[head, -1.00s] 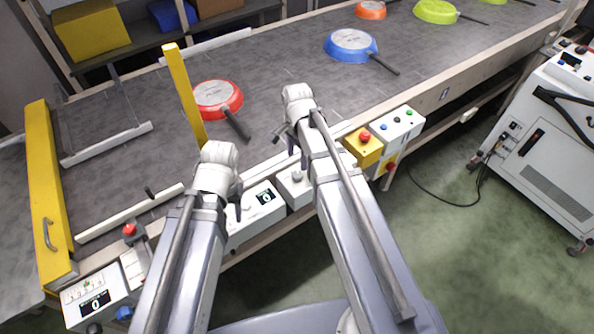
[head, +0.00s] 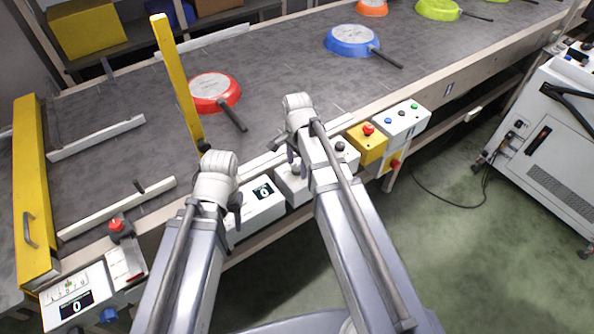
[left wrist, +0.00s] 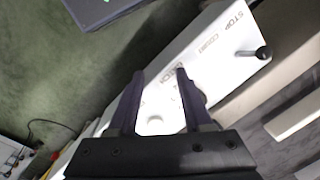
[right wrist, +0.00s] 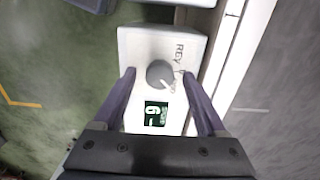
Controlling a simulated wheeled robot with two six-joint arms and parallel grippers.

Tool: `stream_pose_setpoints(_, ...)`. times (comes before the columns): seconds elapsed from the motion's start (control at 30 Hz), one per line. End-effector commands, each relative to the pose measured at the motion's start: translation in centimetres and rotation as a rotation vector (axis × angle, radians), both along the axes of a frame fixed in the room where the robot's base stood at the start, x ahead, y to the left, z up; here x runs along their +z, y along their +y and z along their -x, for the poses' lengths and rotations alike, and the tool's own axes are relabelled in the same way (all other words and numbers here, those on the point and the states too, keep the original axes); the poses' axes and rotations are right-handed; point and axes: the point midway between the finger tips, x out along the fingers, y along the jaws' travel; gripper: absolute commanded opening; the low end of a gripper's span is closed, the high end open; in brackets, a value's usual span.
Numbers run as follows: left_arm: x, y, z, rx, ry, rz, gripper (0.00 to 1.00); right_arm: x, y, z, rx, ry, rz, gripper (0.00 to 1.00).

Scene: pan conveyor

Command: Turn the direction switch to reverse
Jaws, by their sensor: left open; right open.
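In the right wrist view a round grey knob (right wrist: 160,73) with a pale pointer mark sits on a white control box (right wrist: 133,45) marked "REV". A green-lit display (right wrist: 156,114) is on the same box. My right gripper (right wrist: 158,75) is open, its fingers on either side of the knob and display, with nothing between them. In the head view this gripper (head: 285,143) is above the row of boxes and hides part of them. My left gripper (head: 236,205) is open and empty over a white box marked "STOP" (left wrist: 205,48), which has a black-tipped lever (left wrist: 264,53).
A yellow box with a red button (head: 368,130) and a white button box (head: 402,120) stand to the right. A yellow post (head: 176,80) rises near my left gripper. Red (head: 214,92) and blue (head: 352,41) pans lie on the conveyor (head: 285,85).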

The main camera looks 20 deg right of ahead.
Motion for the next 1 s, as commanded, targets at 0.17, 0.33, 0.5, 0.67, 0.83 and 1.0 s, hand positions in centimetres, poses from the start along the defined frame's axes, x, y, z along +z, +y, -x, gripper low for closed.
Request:
stream_pose_setpoints(0.17, -0.23, 0.00, 0.00, 0.000, 0.000, 0.000, 0.50, -0.23, 0.00, 0.00, 0.000, 0.000, 0.000, 0.74)
stream_pose_setpoints(0.33, -0.20, 0.00, 0.00, 0.000, 0.000, 0.000, 0.50, -0.20, 0.00, 0.00, 0.000, 0.000, 0.000, 0.69)
stream_pose_setpoints(0.5, -0.20, 0.00, 0.00, 0.000, 0.000, 0.000, 0.50, -0.20, 0.00, 0.00, 0.000, 0.000, 0.000, 0.49)
stream_pose_setpoints(0.67, -0.20, 0.00, 0.00, 0.000, 0.000, 0.000, 0.50, -0.20, 0.00, 0.00, 0.000, 0.000, 0.000, 0.31)
stream_pose_setpoints(0.83, -0.20, 0.00, 0.00, 0.000, 0.000, 0.000, 0.50, -0.20, 0.00, 0.00, 0.000, 0.000, 0.000, 0.12)
stream_pose_setpoints(1.0, -0.20, 0.00, 0.00, 0.000, 0.000, 0.000, 0.50, -0.21, 0.00, 0.01, 0.000, 0.000, 0.000, 0.00)
